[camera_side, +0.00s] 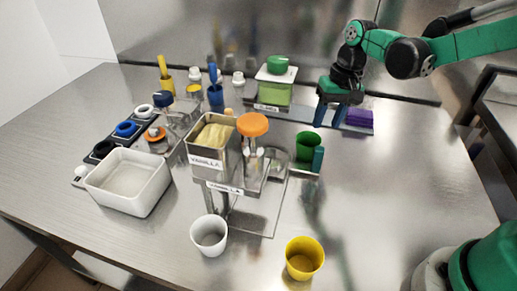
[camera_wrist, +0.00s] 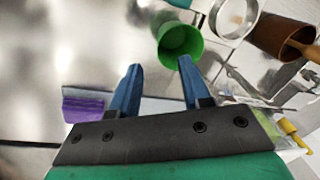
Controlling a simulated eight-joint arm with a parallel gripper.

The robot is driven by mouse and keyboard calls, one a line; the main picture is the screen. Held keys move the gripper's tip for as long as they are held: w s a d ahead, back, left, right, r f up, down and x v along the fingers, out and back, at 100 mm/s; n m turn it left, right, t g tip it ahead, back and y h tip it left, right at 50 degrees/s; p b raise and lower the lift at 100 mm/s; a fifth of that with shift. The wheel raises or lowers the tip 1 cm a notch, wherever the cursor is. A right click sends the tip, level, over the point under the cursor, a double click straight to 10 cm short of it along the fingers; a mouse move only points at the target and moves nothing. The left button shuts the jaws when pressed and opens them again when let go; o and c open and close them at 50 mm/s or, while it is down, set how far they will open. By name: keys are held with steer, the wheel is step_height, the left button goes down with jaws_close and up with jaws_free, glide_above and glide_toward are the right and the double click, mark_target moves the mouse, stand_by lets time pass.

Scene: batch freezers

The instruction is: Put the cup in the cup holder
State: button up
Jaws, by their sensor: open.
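A green cup (camera_side: 308,145) stands on the steel table right of the vanilla station. It also shows in the wrist view (camera_wrist: 180,42), just past my right-hand fingertip. A white cup (camera_side: 209,236) and a yellow cup (camera_side: 304,259) stand at the front of the table. A pale ring (camera_side: 277,159), which looks like a cup holder, is left of the green cup; a ring also shows in the wrist view (camera_wrist: 237,14). My gripper (camera_side: 332,121) is open and empty, behind and right of the green cup, blue fingers pointing down (camera_wrist: 160,68).
A vanilla tub (camera_side: 214,135) and an orange-topped part (camera_side: 252,126) stand left of the green cup. A white bin (camera_side: 128,184) is at left. A green-lidded container (camera_side: 276,83) and a purple block (camera_side: 359,118) are at the back. The table's right side is clear.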

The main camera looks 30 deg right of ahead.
mark_target(319, 138)
steer(key=shift+w+f, duration=0.25)
steer(key=shift+f, duration=0.4)
steer(key=shift+w+a+f, duration=0.1)
steer(key=shift+a+f, duration=0.05)
steer(key=shift+f, duration=1.15)
steer(key=shift+a+f, duration=0.15)
steer(key=shift+f, duration=1.15)
jaws_close()
